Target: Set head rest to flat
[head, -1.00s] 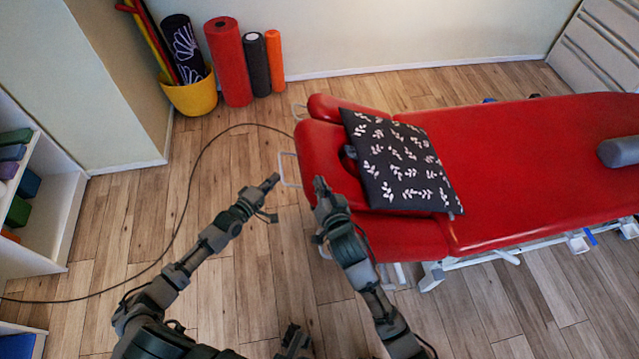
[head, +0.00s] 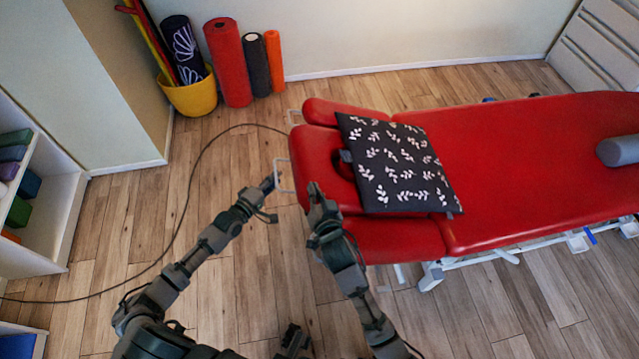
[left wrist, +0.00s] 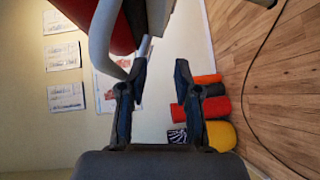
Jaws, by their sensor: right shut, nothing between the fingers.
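The red padded head rest (head: 317,150) with its dark face hole is at the left end of the treatment table. A white metal loop handle (head: 276,175) sticks out from its end. My left gripper (head: 268,184) is at this handle; in the left wrist view its fingers (left wrist: 160,75) are open, with the white handle tube (left wrist: 103,35) beside the left finger. I cannot tell whether they touch. My right gripper (head: 313,190) is shut and empty at the near left edge of the head rest. Contact there is unclear.
A black leaf-patterned pillow (head: 400,165) lies across the head rest and the red table top (head: 520,145). A grey bolster (head: 620,151) lies at right. Rolls and a yellow bucket (head: 193,95) stand by the wall. A cable (head: 190,200) crosses the floor.

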